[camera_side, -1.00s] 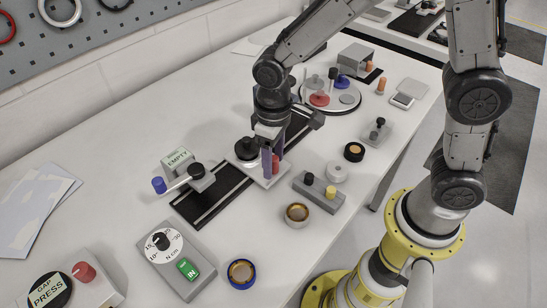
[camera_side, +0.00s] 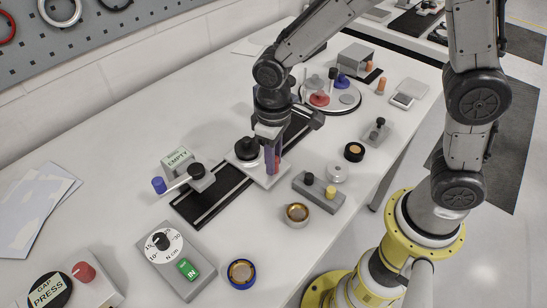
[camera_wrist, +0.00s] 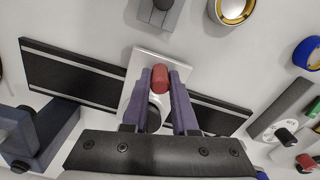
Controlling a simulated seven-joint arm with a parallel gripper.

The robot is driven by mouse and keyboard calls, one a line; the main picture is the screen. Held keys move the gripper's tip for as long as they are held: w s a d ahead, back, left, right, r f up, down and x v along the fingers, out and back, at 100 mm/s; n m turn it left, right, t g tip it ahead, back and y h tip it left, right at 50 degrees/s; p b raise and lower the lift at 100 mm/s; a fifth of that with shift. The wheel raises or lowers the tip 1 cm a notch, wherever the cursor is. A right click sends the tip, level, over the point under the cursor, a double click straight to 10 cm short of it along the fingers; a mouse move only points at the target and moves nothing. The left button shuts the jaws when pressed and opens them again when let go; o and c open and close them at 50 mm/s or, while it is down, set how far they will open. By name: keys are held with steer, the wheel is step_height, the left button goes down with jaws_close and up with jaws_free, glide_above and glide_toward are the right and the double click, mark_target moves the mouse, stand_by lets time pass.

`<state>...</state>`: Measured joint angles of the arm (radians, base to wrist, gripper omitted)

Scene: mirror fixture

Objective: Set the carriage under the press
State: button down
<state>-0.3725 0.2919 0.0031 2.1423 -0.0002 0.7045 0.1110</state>
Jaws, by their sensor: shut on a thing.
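The carriage (camera_side: 268,182) is a light plate with a black round part (camera_side: 247,150) on it and an upright red knob (camera_wrist: 160,77). It sits on a black rail (camera_side: 218,200) with a pale stripe. My gripper (camera_side: 271,163) has purple fingers, shut on the red knob from both sides. In the wrist view, the carriage plate (camera_wrist: 148,57) lies across the rail (camera_wrist: 70,77), and the fingers partly hide the black part. A grey block with a black knob (camera_side: 197,170) and a blue-ended lever (camera_side: 159,185) stands by the rail's lower-left stretch, apart from the carriage.
A box marked EMPTY (camera_side: 177,160) stands behind the lever. A dial box (camera_side: 177,262) and a box labelled GAP PRESS (camera_side: 72,288) stand at the lower left. A grey block with black and yellow knobs (camera_side: 318,192) and several rings lie right of the rail. A turntable (camera_side: 350,106) is farther back.

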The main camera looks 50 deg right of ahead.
stand_by(0.8)
steer(key=d, duration=1.4)
steer(key=shift+w+d, duration=0.1)
steer(key=shift+d, duration=0.15)
steer(key=c, duration=0.7)
jaws_free()
step_height(320, 180, up, 14)
steer(key=shift+f, duration=0.1)
